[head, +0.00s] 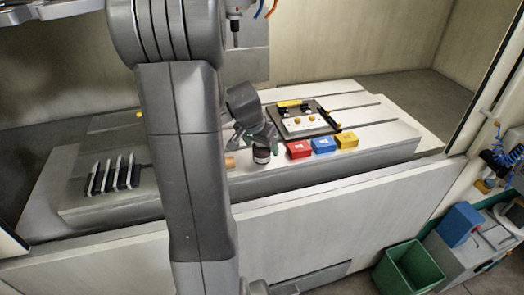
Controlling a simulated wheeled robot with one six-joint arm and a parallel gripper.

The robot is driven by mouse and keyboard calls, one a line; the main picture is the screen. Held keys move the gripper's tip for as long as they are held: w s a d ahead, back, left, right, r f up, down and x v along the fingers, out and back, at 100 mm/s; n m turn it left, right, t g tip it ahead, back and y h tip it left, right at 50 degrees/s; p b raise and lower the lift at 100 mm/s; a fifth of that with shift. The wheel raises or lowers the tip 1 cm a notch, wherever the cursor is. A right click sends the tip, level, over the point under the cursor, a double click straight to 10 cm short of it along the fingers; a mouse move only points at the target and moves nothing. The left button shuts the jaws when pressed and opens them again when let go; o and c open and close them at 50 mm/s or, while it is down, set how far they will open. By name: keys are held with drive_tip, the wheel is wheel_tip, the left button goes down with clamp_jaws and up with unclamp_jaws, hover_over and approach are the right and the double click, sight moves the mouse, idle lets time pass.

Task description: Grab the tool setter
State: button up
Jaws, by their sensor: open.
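A small dark cylinder with a pale band, which looks like the tool setter (262,154), stands upright near the front edge of the machine table (350,163). My gripper (257,138) is open and points down just above it, with its fingers spread at either side of the cylinder's top. I cannot tell whether the fingers touch it. My gripper hides part of its top.
Red (299,150), blue (323,146) and yellow (346,140) blocks stand right of the cylinder. A plate with a black and yellow fixture (303,121) lies behind them. A rack of dark slats (115,175) is at left. A spindle (235,30) hangs above.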

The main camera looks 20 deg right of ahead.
drive_tip(key=shift+x, duration=1.1)
drive_tip(key=c, duration=1.5)
drive_tip(key=shift+c, duration=0.3)
drive_tip(key=shift+w+r, duration=0.1)
drive_tip(key=shift+r, duration=0.05)
